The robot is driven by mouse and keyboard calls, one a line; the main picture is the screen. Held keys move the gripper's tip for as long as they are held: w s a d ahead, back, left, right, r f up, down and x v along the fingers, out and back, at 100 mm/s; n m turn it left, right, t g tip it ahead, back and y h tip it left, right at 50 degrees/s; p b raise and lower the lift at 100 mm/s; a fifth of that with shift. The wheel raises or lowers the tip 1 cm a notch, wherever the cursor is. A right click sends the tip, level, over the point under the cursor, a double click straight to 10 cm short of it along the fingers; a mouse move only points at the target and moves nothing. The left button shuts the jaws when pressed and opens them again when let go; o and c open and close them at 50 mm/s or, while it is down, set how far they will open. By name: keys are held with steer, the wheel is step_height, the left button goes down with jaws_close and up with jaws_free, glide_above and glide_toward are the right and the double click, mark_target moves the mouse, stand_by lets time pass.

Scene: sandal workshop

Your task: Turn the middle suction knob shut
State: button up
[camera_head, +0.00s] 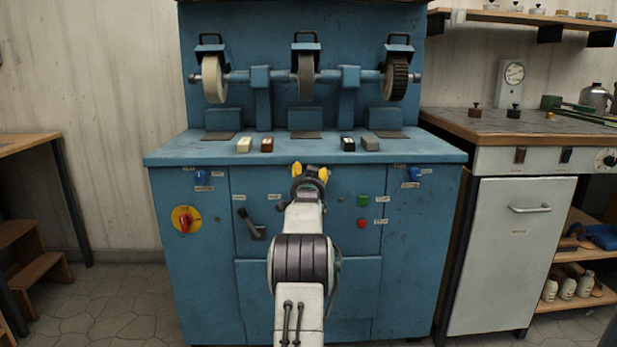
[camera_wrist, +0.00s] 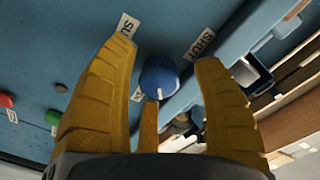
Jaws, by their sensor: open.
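The blue machine (camera_head: 300,185) has a blue suction knob at its left (camera_head: 201,177) and another at its right (camera_head: 415,173). My gripper (camera_head: 310,170) is in front of the middle of the panel and hides the middle knob in the head view. In the wrist view, a round blue knob (camera_wrist: 159,76) with a white mark on its lower edge sits between the spread yellow fingers of my gripper (camera_wrist: 165,75). A label reading SHUT (camera_wrist: 198,43) is beside it. The fingers are open and hold nothing; whether they touch the knob I cannot tell.
A green button (camera_head: 362,200) and a red button (camera_head: 362,223) are right of my gripper. A dark lever (camera_head: 251,222) and a red-yellow switch (camera_head: 186,219) are to its left. The worktop edge (camera_head: 300,158) juts above the panel.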

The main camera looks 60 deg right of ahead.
steer(key=shift+c, duration=0.4)
steer(key=c, duration=1.1)
steer(key=shift+r+n, duration=0.1)
steer(key=shift+n, duration=0.7)
steer(key=shift+c, duration=0.2)
steer(key=o, duration=1.2)
steer(key=shift+a, duration=0.1)
steer(key=shift+v, duration=5.9)
